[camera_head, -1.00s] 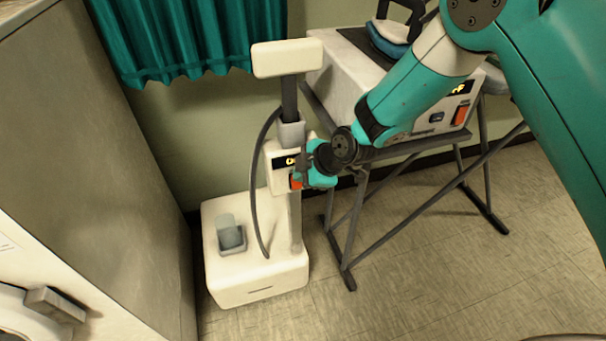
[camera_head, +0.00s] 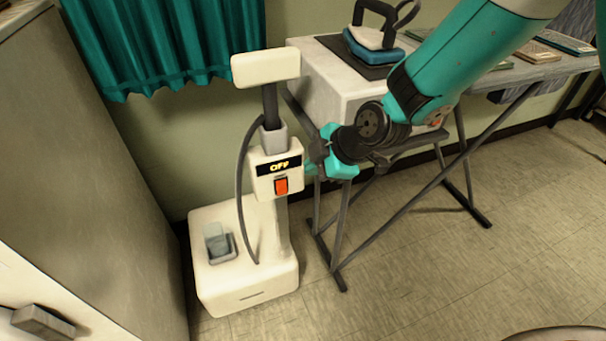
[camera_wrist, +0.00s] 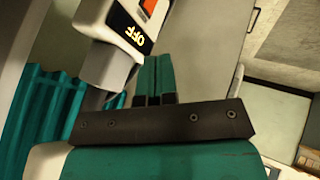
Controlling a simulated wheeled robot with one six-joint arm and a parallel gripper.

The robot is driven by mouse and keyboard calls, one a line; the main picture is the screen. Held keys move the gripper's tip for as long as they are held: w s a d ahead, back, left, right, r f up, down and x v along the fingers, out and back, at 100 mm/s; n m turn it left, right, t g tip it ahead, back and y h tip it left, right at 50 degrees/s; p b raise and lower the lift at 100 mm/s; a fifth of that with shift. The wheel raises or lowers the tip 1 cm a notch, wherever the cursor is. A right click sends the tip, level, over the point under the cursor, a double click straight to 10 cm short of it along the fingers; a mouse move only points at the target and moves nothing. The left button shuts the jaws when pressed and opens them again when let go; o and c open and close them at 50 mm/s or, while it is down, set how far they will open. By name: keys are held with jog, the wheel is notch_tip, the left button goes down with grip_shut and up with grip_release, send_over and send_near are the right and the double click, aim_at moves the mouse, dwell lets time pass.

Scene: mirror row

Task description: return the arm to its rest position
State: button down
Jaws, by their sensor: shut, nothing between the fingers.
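My arm reaches in from the upper right in the head view, bent at the wrist. My gripper (camera_head: 311,170) is empty, just right of the white steamer's control box (camera_head: 263,184). Whether it touches the box is unclear. In the wrist view its two teal fingers (camera_wrist: 155,75) lie side by side, shut. The display also shows upside down in the wrist view (camera_wrist: 137,36).
The steamer's white base (camera_head: 247,290) stands on the floor. Behind my wrist, a table (camera_head: 480,84) with crossed legs carries a white box (camera_head: 325,75) and a blue iron (camera_head: 372,48). A grey cabinet side (camera_head: 110,190) is at left.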

jog(key=shift+d+r, duration=0.1)
jog(key=shift+r, duration=0.1)
jog(key=shift+s+r, duration=0.1)
jog(key=s+d+r+m+g+h, duration=0.1)
jog(key=s+d+r+m, duration=0.35)
jog(key=s, duration=0.35)
jog(key=s+d+r+m+g+h, duration=0.1)
jog(key=s+d+r+m+g, duration=0.1)
jog(key=s+d+r+m, duration=0.35)
jog(key=s+d+r+m+g+h, duration=0.1)
jog(key=s+d+r+m, duration=0.25)
jog(key=s+r, duration=0.45)
notch_tip(320, 180, up, 14)
jog(key=s+p, duration=0.1)
jog(key=p, duration=1.4)
jog(key=shift+s+a+f+p, duration=0.2)
jog(key=shift+s+a+p, duration=0.15)
jog(key=shift+a, duration=0.1)
